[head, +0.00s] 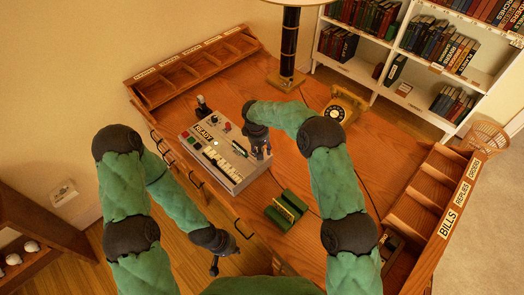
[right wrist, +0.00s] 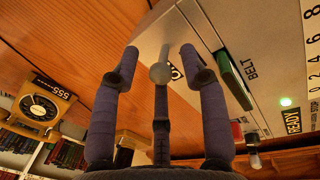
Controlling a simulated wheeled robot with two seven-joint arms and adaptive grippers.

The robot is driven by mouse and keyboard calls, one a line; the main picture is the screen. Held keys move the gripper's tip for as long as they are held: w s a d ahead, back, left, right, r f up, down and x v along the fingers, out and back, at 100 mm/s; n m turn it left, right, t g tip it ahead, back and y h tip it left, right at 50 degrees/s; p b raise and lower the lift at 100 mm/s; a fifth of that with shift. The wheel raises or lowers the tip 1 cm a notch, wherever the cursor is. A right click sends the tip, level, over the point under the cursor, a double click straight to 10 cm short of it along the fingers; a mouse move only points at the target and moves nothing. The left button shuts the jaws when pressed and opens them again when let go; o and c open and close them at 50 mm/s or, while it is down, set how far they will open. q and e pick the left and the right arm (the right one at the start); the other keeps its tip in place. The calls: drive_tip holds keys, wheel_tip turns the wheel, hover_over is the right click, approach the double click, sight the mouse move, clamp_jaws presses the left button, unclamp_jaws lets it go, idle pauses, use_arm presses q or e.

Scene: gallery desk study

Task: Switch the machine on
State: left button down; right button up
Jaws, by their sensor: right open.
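The machine (head: 222,150) is a pale grey box on the wooden desk, with a READY label, several keys and coloured buttons. My right gripper (head: 262,150) is at its right end. In the right wrist view that gripper (right wrist: 159,50) is open.
A green block-like holder (head: 286,210) lies right of the machine. A telephone (head: 340,107) and a lamp base (head: 286,80) stand behind. Wooden sorting trays line the desk's back left (head: 195,66) and right (head: 432,195). Some desk near the telephone is clear.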

drive_tip(key=shift+d+f, duration=0.1)
drive_tip(key=shift+f, duration=0.5)
clamp_jaws()
